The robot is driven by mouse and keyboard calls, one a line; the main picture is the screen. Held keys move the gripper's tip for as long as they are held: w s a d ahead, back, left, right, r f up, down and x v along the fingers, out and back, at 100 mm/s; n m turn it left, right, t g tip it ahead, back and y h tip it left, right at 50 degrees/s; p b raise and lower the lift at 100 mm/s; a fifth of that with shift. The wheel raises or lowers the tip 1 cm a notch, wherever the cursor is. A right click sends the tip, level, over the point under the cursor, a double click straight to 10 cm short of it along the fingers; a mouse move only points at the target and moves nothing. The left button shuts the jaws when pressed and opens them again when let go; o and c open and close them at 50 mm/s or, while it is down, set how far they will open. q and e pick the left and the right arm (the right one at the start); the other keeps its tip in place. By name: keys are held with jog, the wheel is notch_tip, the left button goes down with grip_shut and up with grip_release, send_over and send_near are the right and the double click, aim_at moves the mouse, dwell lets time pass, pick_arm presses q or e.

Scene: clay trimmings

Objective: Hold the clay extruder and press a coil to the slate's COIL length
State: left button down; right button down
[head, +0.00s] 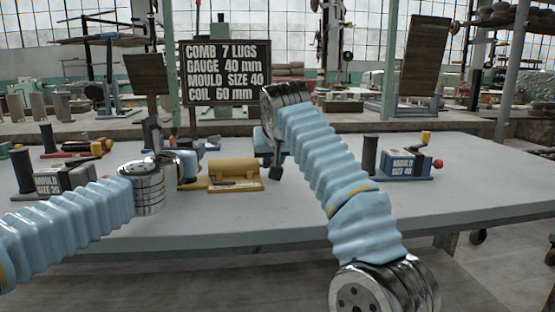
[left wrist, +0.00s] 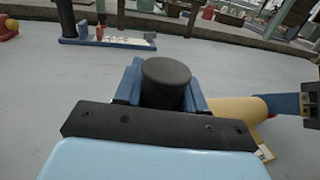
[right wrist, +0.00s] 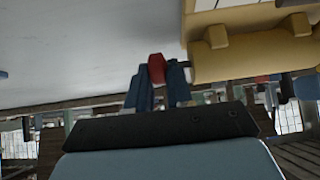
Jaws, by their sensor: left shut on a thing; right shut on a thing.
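The extruder (head: 235,172) is a yellow barrel with a pale yellow base low on the table, between my two grippers. My left gripper (head: 187,162) is shut on its black cylindrical grip (left wrist: 166,82); the yellow barrel (left wrist: 228,108) shows beside it in the left wrist view. My right gripper (head: 266,147) is at the barrel's right end. In the right wrist view its blue fingers (right wrist: 157,88) are shut on a small red part (right wrist: 156,67) beside the yellow body (right wrist: 250,55). The slate (head: 226,72) reads COIL 60 mm. I cannot make out a coil.
A block marked MOULD SIZE 20 (head: 62,182) stands at the left, behind my left arm. A blue one (head: 404,164), apparently marked MOULD SIZE 40, stands at the right. The table's front right is clear.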

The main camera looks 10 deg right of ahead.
jog(key=c, duration=1.1)
grip_release()
jog(key=shift+d, duration=1.3)
jog(key=shift+s+d+r, duration=0.2)
jog(key=shift+s+r, duration=0.3)
jog(key=shift+r, duration=0.05)
jog(key=s+d+r+y, duration=0.1)
jog(key=s+r+y, duration=0.1)
jog(key=s+r, duration=0.3)
jog(key=s+d+r+y, duration=0.2)
jog(key=s+r, duration=0.4)
jog(key=s, duration=0.4)
jog(key=s+d+r+n+y, duration=0.1)
jog(key=s+r+y, duration=0.2)
jog(key=s+r, duration=0.3)
jog(key=shift+s+d+r, duration=0.1)
jog(key=shift+s+d, duration=0.15)
jog(key=shift+s, duration=0.45)
